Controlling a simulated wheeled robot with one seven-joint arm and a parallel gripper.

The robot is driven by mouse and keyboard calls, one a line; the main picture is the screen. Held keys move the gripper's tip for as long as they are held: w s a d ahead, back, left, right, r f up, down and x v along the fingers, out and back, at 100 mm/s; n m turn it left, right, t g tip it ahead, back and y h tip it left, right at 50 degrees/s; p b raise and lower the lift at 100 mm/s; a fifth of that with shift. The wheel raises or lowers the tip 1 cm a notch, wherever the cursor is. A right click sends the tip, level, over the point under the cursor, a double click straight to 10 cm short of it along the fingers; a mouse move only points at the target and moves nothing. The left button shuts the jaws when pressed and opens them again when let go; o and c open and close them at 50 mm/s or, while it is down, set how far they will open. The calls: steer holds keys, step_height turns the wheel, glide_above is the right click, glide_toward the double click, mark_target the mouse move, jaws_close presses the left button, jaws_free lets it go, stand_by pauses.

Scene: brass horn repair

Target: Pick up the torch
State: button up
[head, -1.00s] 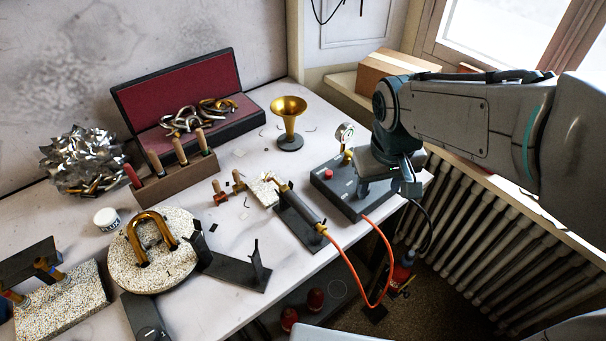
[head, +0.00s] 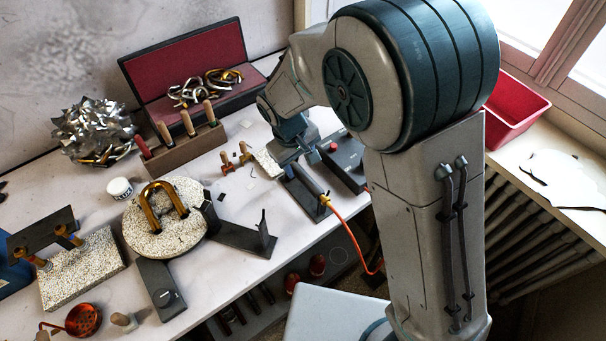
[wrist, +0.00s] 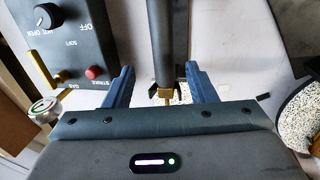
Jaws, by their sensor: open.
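The torch (head: 305,192) has a dark, slim body and lies along a dark stand on the bench, left of the control box (head: 343,158). Its orange hose (head: 346,226) runs off the bench's front edge. In the wrist view the torch (wrist: 167,45) points down the picture, its brass end (wrist: 165,97) close to my gripper's palm. My gripper (wrist: 160,70) is open, with one blue finger on each side of the torch and gaps between. In the head view my gripper (head: 291,148) is over the torch's back end and hides part of it.
The control box stands close beside my gripper; its brass lever and gauge (wrist: 42,109) show in the wrist view. A speckled block (head: 267,163) lies at the torch's back end. A round speckled disc (head: 140,232) and dark bracket (head: 240,238) stand left. A tool rack (head: 180,152) is behind.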

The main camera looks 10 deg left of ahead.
mark_target(302, 174)
steer(key=f, duration=0.1)
steer(key=f+p, duration=0.1)
steer(key=f, duration=0.3)
steer(key=shift+d+p, duration=0.25)
steer(key=shift+p, duration=0.1)
steer(key=shift+w+d+f, duration=0.1)
steer(key=shift+w+f, duration=0.1)
steer(key=shift+f, duration=0.5)
steer(key=c, duration=1)
